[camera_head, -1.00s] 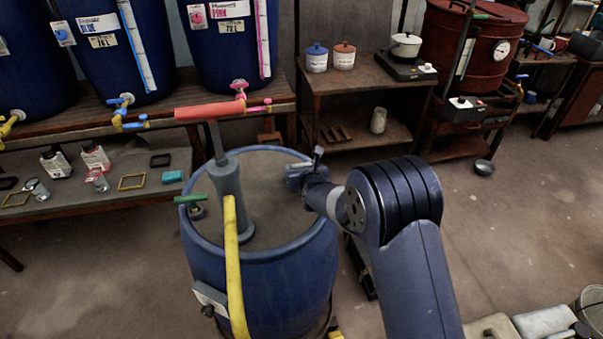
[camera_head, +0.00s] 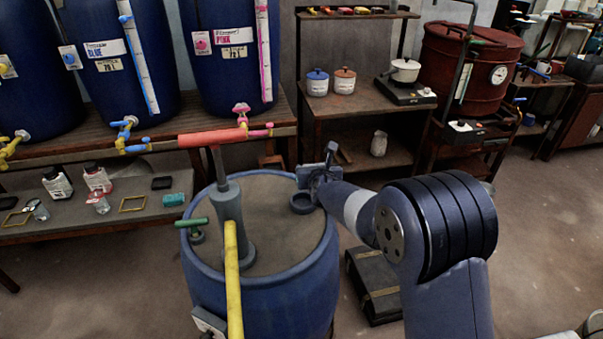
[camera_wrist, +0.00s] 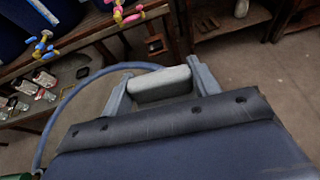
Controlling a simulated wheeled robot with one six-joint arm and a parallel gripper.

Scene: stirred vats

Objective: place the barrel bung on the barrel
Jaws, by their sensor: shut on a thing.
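The blue barrel (camera_head: 262,307) stands in the centre of the head view, with a brown-grey top (camera_head: 285,229). A grey hand pump with a red handle (camera_head: 212,138) stands on it. A dark round collar (camera_head: 303,203) shows on or just above the top near the far right rim; I cannot tell which. My gripper (camera_head: 313,177) is just behind and above this collar. In the wrist view my gripper (camera_wrist: 160,84) is shut on a pale, rounded bar, seemingly part of the barrel bung (camera_wrist: 160,86). The bung's lower part is hidden.
A yellow hose (camera_head: 234,290) runs down from the pump. A green-handled fitting (camera_head: 192,227) is at the left rim. Blue vats (camera_head: 230,65) with taps stand on a bench behind. A dark case (camera_head: 374,285) lies on the floor at right, with open floor beyond.

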